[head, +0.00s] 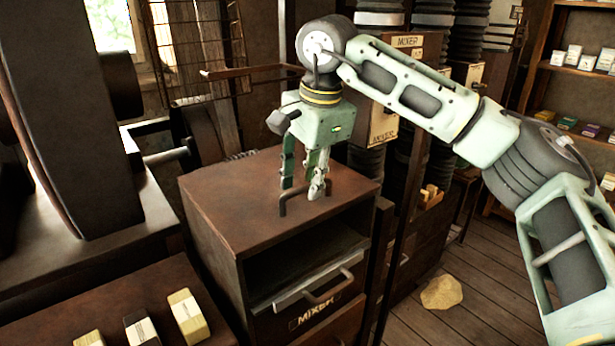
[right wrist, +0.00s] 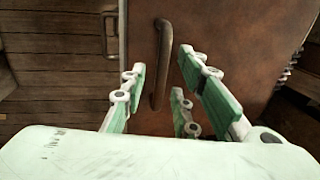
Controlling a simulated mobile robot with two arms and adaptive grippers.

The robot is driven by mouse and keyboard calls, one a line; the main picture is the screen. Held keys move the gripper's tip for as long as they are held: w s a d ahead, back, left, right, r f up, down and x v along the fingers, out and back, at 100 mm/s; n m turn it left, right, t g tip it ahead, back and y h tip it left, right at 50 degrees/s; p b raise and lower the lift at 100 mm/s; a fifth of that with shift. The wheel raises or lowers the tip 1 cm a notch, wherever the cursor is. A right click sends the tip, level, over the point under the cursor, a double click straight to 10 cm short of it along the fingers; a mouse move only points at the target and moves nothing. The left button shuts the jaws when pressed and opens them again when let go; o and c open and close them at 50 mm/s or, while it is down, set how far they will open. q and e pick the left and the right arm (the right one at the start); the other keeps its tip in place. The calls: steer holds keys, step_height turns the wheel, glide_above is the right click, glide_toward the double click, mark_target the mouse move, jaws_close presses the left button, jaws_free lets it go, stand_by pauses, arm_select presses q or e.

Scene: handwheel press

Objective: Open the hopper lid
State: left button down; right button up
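The hopper lid (head: 235,205) is the flat reddish-brown top of the box marked MIXER; it lies level and looks shut. A dark bar handle (head: 283,203) stands on it near the front right edge, partly hidden by my gripper. My right gripper (head: 303,187) points down at this handle, its green fingers apart. In the right wrist view the handle (right wrist: 161,62) shows between the spread fingers (right wrist: 165,90), with gaps on both sides and no clear contact. The lid surface (right wrist: 228,45) lies behind it. My left gripper is not in view.
Below the lid, the box front has a dark opening and a drawer handle (head: 328,290). Small blocks (head: 188,315) sit on a brown surface at lower left. A big dark machine (head: 75,120) stands at left. Wooden floor (head: 480,290) lies open at right, with a tan lump (head: 441,292).

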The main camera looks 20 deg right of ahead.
steer(key=shift+c, duration=0.7)
steer(key=c, duration=0.6)
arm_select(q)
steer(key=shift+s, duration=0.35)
arm_select(e)
jaws_close()
